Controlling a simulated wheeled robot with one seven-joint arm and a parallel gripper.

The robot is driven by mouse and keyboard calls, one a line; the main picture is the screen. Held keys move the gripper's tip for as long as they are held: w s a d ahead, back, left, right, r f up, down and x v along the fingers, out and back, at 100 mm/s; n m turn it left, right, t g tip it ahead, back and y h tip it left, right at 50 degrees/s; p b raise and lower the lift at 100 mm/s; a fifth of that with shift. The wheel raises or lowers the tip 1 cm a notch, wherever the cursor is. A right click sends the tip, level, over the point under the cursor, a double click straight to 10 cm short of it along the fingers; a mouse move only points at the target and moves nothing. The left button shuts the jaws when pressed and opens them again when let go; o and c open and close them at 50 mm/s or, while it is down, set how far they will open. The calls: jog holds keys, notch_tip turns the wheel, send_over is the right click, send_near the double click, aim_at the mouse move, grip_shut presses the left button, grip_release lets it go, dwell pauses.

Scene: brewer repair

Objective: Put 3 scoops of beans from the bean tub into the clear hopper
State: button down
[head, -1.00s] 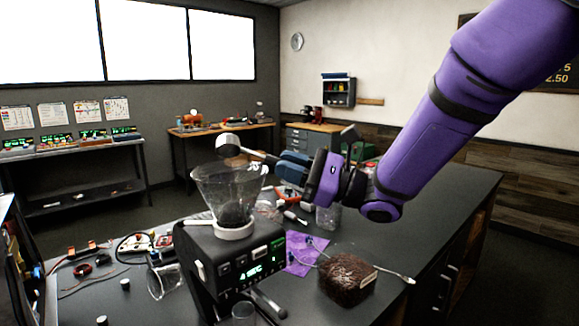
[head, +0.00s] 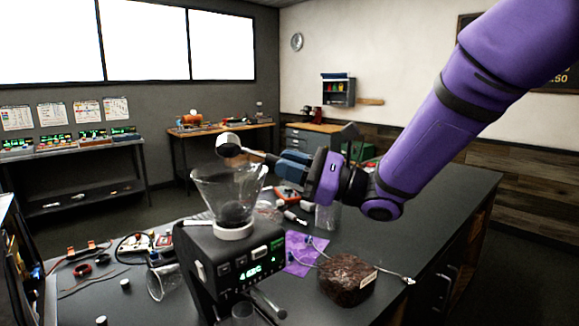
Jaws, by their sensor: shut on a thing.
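The clear hopper (head: 228,192) is a cone on top of a black machine with a green display. A little dark matter shows low in it. My gripper (head: 287,163) is shut on the handle of a scoop (head: 229,144), to the right of the hopper. The scoop's pale round cup is above the hopper's rim, tipped, with its dark opening partly showing; I cannot tell whether beans are in it. A dark brown mass of beans with a pale label, seemingly the bean tub (head: 347,279), sits on the counter at the right of the machine.
A purple cloth (head: 303,252) and loose tools lie behind the tub. A clear cup (head: 327,216) stands further back. A clear pitcher (head: 163,281) and wires are left of the machine (head: 238,264). The counter's right side is mostly clear.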

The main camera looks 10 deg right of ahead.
jog(key=shift+r+m+h, duration=0.2)
jog(key=shift+m+h, duration=0.1)
jog(key=shift+m, duration=0.2)
jog(key=shift+a+r+m+t, duration=0.1)
jog(key=shift+r+m+t, duration=0.1)
jog(key=shift+m+t, duration=0.15)
jog(key=m, duration=0.1)
jog(key=r+m+h, duration=0.1)
jog(key=m+h, duration=0.1)
jog(key=shift+w+r+m, duration=0.25)
jog(key=shift+w+m, duration=0.05)
jog(key=shift+m, duration=0.05)
jog(key=w+r+m+g+h, duration=0.5)
jog(key=w+r+m+g, duration=0.1)
jog(key=m, duration=0.8)
notch_tip(320, 180, up, 2)
jog(key=shift+a+r+g, duration=0.1)
jog(key=shift+a+g, duration=0.2)
jog(key=shift+g, duration=0.35)
